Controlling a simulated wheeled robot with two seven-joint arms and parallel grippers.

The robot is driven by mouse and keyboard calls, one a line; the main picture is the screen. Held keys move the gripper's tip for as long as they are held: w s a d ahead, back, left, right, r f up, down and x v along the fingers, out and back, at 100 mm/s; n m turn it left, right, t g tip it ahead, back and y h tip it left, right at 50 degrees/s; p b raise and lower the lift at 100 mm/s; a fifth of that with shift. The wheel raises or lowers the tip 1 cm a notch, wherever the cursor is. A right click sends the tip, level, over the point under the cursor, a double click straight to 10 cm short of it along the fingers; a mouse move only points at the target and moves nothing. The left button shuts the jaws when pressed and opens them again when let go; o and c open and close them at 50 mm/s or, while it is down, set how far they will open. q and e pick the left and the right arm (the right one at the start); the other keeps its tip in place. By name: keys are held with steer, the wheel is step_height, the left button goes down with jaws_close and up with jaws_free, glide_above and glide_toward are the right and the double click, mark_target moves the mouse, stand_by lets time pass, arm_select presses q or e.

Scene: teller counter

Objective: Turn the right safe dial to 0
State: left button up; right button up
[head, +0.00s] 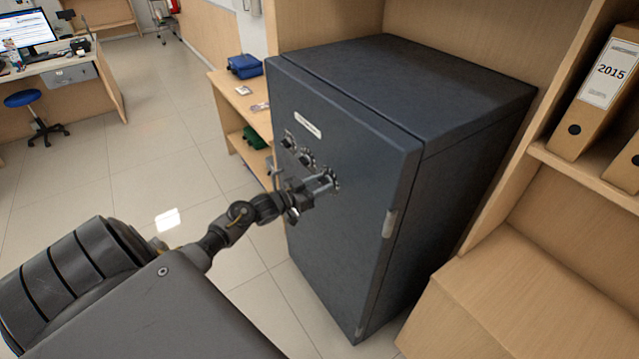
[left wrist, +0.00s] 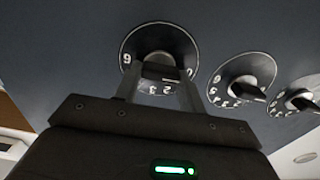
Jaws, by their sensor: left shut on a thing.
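The dark blue-grey safe (head: 345,235) stands in a wooden recess with its door facing left. Three round dials sit in a row on the door. The right safe dial (head: 334,182) is at my left gripper (head: 322,185). In the left wrist view this dial (left wrist: 135,45) is the largest and leftmost, with white numbers on a black ring. My left gripper (left wrist: 158,80) is shut on its knob, and its fingers hide part of the ring. A 2 and 3 show below the knob, with a partly covered 0 at right. My right gripper is out of view.
The middle dial (head: 306,159) and left dial (head: 288,141) are close by. A low wooden shelf (head: 243,103) is behind, and a wooden cabinet (head: 530,290) is at right. Open tiled floor lies left.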

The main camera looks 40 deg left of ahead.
arm_select(q)
steer(key=o, duration=1)
steer(key=shift+s+f, duration=0.1)
steer(key=shift+s, duration=0.15)
steer(key=shift+b+v, duration=1.5)
steer(key=shift+v, duration=3.65)
